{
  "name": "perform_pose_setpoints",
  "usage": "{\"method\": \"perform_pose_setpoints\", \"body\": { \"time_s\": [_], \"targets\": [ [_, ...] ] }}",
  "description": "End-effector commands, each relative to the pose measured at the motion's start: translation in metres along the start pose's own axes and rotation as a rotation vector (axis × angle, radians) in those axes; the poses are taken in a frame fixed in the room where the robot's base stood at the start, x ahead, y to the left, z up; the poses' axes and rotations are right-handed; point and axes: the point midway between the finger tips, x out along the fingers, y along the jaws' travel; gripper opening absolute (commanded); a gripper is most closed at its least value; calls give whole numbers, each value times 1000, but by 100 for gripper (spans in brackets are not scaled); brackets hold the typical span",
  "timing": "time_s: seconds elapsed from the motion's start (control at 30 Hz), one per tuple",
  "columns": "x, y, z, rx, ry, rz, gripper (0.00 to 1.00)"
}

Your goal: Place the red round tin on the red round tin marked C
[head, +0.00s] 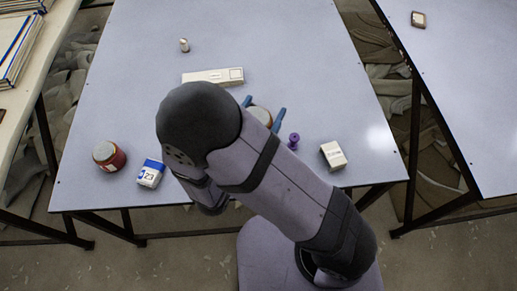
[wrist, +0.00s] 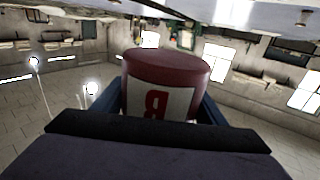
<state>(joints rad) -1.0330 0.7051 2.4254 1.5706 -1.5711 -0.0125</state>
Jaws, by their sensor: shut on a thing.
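My gripper (head: 264,107) has blue fingers and is shut on a red round tin (wrist: 165,68). The tin also shows between the fingers in the head view (head: 262,115), partly hidden by my arm. In the wrist view its pale label carries a red letter, turned over, that looks like B or R. Another red round tin (head: 109,156) stands on the table at the left, apart from my gripper. Its label is too small to read, so I cannot tell whether it is marked C.
A blue and white box (head: 150,174) stands close right of the left tin. A long pale box (head: 213,77) lies behind my arm, with a small white cylinder (head: 184,45) farther back. A purple object (head: 293,141) and white box (head: 333,155) are at right. The table's (head: 130,75) back left is clear.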

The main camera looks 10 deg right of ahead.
Motion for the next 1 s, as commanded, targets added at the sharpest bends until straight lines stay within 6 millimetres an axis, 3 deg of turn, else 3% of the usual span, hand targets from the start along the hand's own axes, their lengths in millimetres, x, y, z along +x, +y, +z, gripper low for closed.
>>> {"method": "perform_pose_setpoints", "body": {
  "time_s": [0.33, 0.73, 1.0],
  "targets": [
    [0, 9, 2, 1, 3, 13, 25],
    [0, 9, 47, -2, 2, 13, 25],
    [0, 9, 55, 3, 3, 13, 25]
  ]
}}
